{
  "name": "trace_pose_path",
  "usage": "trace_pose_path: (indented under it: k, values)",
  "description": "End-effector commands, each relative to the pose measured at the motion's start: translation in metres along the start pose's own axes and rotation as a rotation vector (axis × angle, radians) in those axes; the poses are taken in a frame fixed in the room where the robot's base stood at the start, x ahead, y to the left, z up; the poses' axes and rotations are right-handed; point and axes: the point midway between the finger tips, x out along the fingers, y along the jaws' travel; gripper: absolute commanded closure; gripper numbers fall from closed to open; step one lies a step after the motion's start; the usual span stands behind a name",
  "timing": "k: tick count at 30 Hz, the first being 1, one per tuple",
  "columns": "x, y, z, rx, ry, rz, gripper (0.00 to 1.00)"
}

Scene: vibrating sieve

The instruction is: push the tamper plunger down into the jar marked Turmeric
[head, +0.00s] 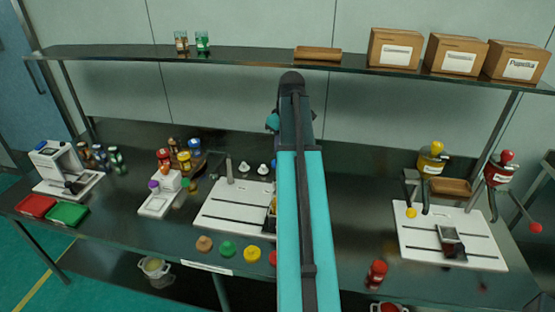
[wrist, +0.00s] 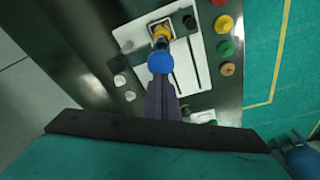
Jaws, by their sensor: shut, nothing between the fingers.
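In the wrist view, a round blue knob (wrist: 160,62), which looks like the top of the tamper plunger, stands over a yellow jar (wrist: 160,32). The jar sits in a holder on a white slotted board (wrist: 188,62). No label on it can be read, so I cannot confirm Turmeric. My gripper (wrist: 161,80) is shut and empty, its fingertips at the near edge of the blue knob. I cannot tell whether they touch it. In the head view, my arm hides the gripper, the knob and most of the jar; the white board (head: 215,215) shows beside it.
Several coloured caps, including a green one (head: 227,248), line the bench's front edge. A grey post (head: 229,170) and small white pieces (head: 262,169) stand behind. A second white board (head: 470,252) is at right. A shelf (head: 250,57) with boxes spans above.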

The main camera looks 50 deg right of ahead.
Motion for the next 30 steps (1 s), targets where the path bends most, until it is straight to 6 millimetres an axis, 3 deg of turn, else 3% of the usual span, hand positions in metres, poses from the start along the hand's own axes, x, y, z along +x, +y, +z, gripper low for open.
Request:
trace_pose_path:
  k: [12,30]
  values:
    - [-0.028,0.0,-0.006,0.0,0.001,0.001,1.0]
    - [-0.029,0.0,-0.006,0.0,0.001,0.0,1.0]
